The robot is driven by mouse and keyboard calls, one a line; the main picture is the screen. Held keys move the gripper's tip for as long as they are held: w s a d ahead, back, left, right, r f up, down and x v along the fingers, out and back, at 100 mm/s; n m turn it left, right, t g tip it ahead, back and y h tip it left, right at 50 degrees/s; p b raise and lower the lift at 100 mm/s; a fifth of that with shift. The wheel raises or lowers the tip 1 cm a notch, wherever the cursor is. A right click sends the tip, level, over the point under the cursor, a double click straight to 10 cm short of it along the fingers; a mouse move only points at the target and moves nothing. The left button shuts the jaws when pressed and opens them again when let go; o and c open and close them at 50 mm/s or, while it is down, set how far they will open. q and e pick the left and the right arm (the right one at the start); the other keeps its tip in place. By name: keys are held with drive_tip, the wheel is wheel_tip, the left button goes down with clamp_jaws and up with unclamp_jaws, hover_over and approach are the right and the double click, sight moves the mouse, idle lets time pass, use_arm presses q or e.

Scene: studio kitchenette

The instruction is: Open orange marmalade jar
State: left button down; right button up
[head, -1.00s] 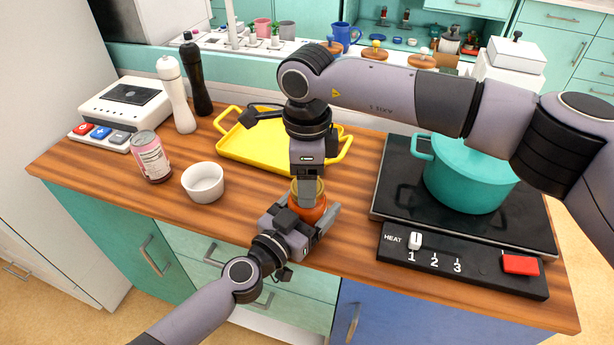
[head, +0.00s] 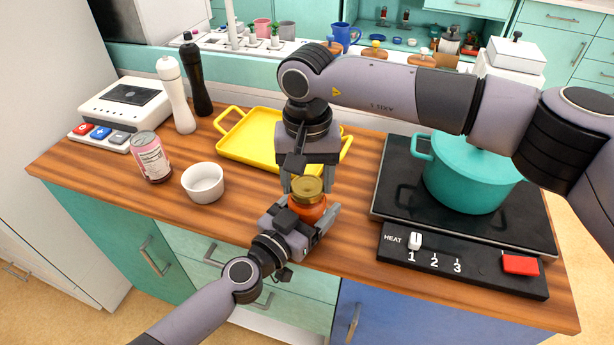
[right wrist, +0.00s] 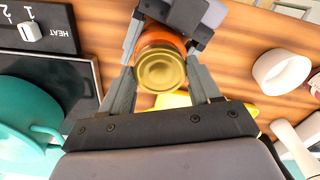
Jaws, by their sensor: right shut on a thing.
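The orange marmalade jar (head: 305,210) stands upright near the counter's front edge, with its gold lid (head: 307,187) on top. In the right wrist view the round lid (right wrist: 160,71) faces the camera, with the orange jar body behind it. My right gripper (head: 305,184) comes down from above, shut on the lid with one finger on each side; its fingers (right wrist: 163,62) also show in the right wrist view. My left gripper (head: 310,221) reaches in from the front and is shut around the jar's body, hiding its lower part.
A yellow tray (head: 240,148) lies behind the jar. A white bowl (head: 203,184), a pink can (head: 152,160) and two mills stand to the left. A teal pot (head: 468,180) sits on the black hob (head: 395,195) at right. Bare wood lies between bowl and jar.

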sight(307, 186)
drive_tip(key=shift+n, duration=0.4)
drive_tip(key=shift+r, duration=0.25)
drive_tip(key=shift+r, duration=0.9)
drive_tip(key=shift+r, duration=2)
use_arm(q)
unclamp_jaws()
